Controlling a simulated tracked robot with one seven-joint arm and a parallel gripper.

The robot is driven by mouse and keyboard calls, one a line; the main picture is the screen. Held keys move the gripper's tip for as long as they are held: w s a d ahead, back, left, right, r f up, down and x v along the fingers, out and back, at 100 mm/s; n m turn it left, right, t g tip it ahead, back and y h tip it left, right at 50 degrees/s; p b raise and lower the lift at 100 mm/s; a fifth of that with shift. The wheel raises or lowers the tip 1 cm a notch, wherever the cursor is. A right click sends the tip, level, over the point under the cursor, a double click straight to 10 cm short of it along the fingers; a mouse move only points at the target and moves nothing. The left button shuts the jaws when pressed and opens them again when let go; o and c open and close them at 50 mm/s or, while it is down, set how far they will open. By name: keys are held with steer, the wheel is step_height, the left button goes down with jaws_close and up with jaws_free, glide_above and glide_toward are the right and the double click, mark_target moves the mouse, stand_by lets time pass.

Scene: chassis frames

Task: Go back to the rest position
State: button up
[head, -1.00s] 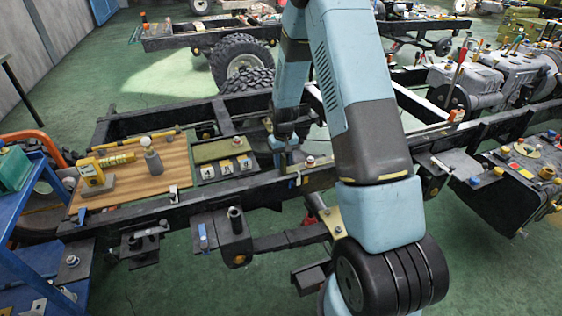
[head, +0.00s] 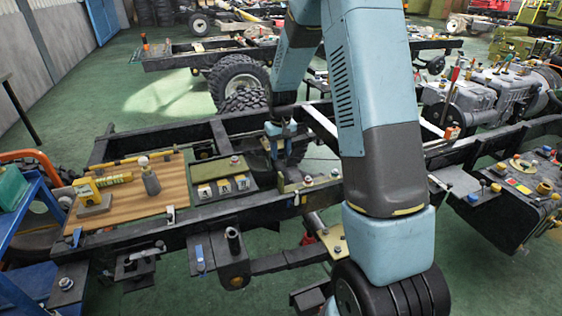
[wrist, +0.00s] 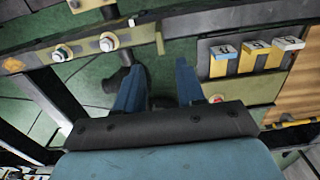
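My gripper (head: 286,163) hangs from my blue arm over the gap in the near chassis frame (head: 190,236), to the right of the block tray. In the wrist view its two blue fingers (wrist: 158,85) stand apart with nothing between them, only green floor and a dark part beyond.
A wooden board (head: 120,203) with a yellow tool (head: 93,195) and a grey bottle-like part (head: 150,178) lies left of the tray. A blue cart (head: 30,225) stands at the left edge. Engine parts (head: 495,90) fill the right. Open green floor shows behind.

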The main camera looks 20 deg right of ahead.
steer(key=shift+r, duration=0.45)
steer(key=s+r+t, duration=0.1)
steer(key=s+r, duration=0.5)
steer(key=r, duration=0.3)
steer(key=s+r+t, duration=0.2)
steer(key=s+r, duration=0.5)
steer(key=r, duration=0.2)
steer(key=s+r+t, duration=0.1)
steer(key=s+r, duration=0.1)
steer(key=s, duration=0.4)
steer(key=s+r, duration=0.3)
steer(key=s, duration=0.4)
steer(key=s+r+m+t, duration=0.1)
steer(key=s+r, duration=0.1)
steer(key=s, duration=0.5)
steer(key=shift+d+r+t, duration=0.15)
steer(key=shift+r+t, duration=0.15)
steer(key=shift+r, duration=0.05)
steer(key=shift+s, duration=0.1)
